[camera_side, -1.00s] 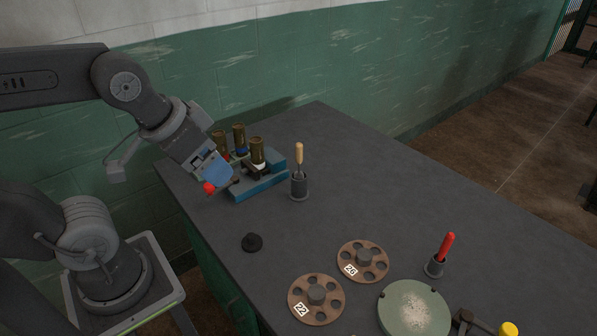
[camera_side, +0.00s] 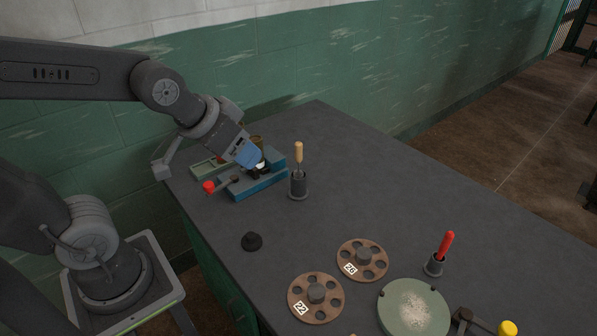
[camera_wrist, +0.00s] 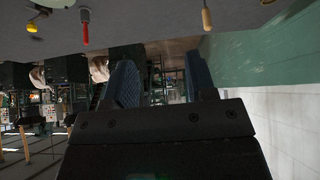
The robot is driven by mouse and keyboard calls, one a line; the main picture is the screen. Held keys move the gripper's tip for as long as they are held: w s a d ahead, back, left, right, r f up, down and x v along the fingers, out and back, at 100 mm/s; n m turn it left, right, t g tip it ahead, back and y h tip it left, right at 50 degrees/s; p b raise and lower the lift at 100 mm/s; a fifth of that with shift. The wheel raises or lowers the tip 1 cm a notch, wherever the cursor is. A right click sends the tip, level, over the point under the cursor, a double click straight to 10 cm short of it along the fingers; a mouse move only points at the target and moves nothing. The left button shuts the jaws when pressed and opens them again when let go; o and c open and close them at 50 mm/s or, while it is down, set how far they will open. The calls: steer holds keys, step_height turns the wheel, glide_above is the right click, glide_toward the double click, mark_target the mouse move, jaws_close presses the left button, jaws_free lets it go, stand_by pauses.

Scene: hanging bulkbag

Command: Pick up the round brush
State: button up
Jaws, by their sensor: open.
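A tool with a light wooden handle (camera_side: 299,153) stands upright in a dark cup (camera_side: 299,188). A tool with a red handle (camera_side: 446,244) leans in another small dark cup (camera_side: 434,267). Only handles show, so I cannot tell which one is the round brush. In the wrist view the wooden handle (camera_wrist: 207,16) and the red handle (camera_wrist: 85,28) show along the top. My gripper (camera_side: 252,157) is left of the wooden handle, above the blue fixture, apart from both tools. Its blue-grey fingers (camera_wrist: 160,85) are spread with nothing between them.
A blue fixture (camera_side: 262,186) with a red knob (camera_side: 208,187) is under my gripper. Brass cylinders behind are mostly hidden. The table right of the wooden handle is clear.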

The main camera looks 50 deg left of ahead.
steer(key=w+a+f+n+t+y, duration=0.1)
steer(key=w+a+f+t, duration=0.1)
steer(key=w+f, duration=0.35)
steer(key=w+a+f+n+t, duration=0.1)
steer(key=w+a+f+t, duration=0.15)
steer(key=w, duration=0.65)
steer(key=n+t+y, duration=0.1)
steer(key=t+y, duration=0.4)
steer(key=t, duration=0.1)
glide_toward(296, 156)
steer(key=shift+g, duration=0.25)
steer(key=x, duration=0.5)
steer(key=shift+w+r, duration=0.2)
steer(key=shift+w, duration=0.05)
steer(key=x, duration=0.7)
steer(key=shift+w, duration=0.2)
steer(key=shift+c, duration=0.2)
jaws_close()
